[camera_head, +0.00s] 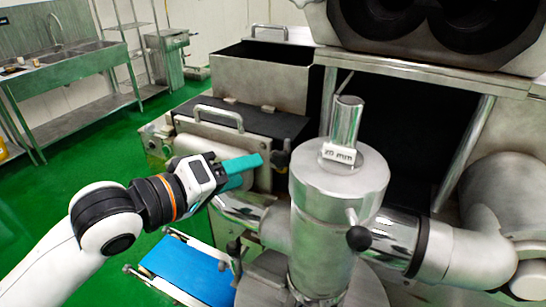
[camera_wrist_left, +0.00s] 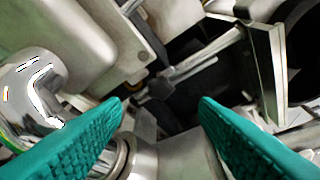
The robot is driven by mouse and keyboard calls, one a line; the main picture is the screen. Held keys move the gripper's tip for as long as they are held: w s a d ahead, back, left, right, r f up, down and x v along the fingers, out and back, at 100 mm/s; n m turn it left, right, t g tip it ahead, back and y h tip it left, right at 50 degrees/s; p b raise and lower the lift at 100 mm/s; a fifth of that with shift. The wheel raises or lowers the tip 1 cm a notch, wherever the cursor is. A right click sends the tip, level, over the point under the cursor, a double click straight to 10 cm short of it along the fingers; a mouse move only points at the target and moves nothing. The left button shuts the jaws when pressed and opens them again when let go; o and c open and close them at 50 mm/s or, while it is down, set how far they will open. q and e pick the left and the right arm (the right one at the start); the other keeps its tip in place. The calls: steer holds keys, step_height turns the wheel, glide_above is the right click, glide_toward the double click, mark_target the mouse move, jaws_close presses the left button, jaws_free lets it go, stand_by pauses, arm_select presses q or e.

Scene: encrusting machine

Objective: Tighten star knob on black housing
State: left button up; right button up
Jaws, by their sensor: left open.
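The black housing (camera_head: 262,122) is a dark-topped box with a metal handle, left of the tall steel cylinder in the head view. A small dark knob (camera_head: 281,159) shows at its right side, just beyond my gripper; its star shape is too small to make out. My left gripper (camera_head: 243,168) has teal fingers, is open and empty, and points right at the housing's front. In the left wrist view the teal fingers (camera_wrist_left: 162,108) are spread apart, with a dark knob-like part (camera_wrist_left: 158,88) beyond the gap. I see no contact. My right gripper is out of view.
The steel cylinder (camera_head: 335,215) with side pipes stands close right of my left gripper, a black-ended lever (camera_head: 359,238) on its front. A blue conveyor belt (camera_head: 188,271) lies below. A sink bench (camera_head: 75,75) stands far left, with open green floor (camera_head: 95,150) between.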

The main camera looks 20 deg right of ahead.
mark_target(277, 160)
arm_select(q)
steer(key=p+x, duration=0.1)
steer(key=x, duration=0.7)
steer(key=shift+w+d+p, duration=0.15)
steer(key=shift+d+p, duration=0.1)
steer(key=shift+p, duration=0.1)
steer(key=c, duration=1)
